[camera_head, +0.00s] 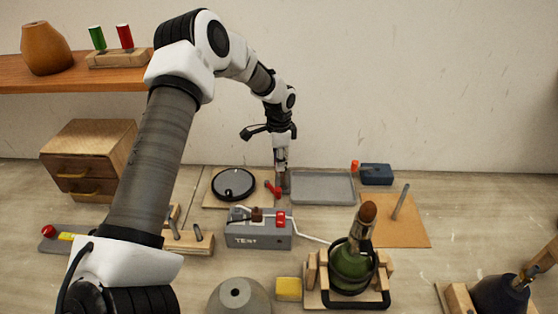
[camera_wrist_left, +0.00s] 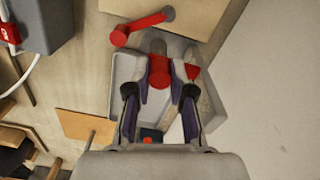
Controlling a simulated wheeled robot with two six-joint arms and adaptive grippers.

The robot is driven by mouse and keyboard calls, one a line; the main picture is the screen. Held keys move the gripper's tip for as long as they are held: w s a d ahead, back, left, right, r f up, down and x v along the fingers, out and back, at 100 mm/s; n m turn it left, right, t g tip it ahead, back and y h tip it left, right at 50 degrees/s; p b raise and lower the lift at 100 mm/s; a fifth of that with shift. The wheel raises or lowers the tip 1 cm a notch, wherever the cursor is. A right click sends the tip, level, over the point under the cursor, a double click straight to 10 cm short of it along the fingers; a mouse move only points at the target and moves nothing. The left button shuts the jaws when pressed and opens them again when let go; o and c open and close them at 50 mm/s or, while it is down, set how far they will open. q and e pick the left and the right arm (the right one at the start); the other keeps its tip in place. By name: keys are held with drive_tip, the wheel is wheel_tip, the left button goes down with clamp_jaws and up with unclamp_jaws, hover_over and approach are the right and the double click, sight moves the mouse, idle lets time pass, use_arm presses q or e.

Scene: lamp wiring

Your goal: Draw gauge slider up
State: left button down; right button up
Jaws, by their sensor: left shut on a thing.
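My left gripper (camera_head: 281,183) reaches down at the back of the table, between the round black-rimmed dial and the grey tray. In the left wrist view its two fingers (camera_wrist_left: 160,105) stand on either side of a red knob (camera_wrist_left: 159,72), which I take for the gauge slider's grip, and are shut on it. A red triangular pointer (camera_wrist_left: 192,71) sits just right of the knob, beside a pale upright strip (camera_wrist_left: 207,98). In the head view the gripper hides most of the gauge. My right gripper is not in view.
A red lever (camera_wrist_left: 145,27) lies close to the gripper. The round dial (camera_head: 233,184) is to the left, the grey tray (camera_head: 323,201) to the right. A grey TEST box (camera_head: 258,240) with a white cable stands in front. The wall is close behind.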

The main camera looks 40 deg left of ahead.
use_arm(q)
wheel_tip(320, 180, up, 4)
drive_tip(key=shift+f+p, duration=0.25)
drive_tip(key=shift+p, duration=0.75)
drive_tip(key=shift+r, duration=0.2)
drive_tip(key=shift+f, duration=0.2)
drive_tip(key=c, duration=1)
unclamp_jaws()
wheel_tip(320, 180, up, 12)
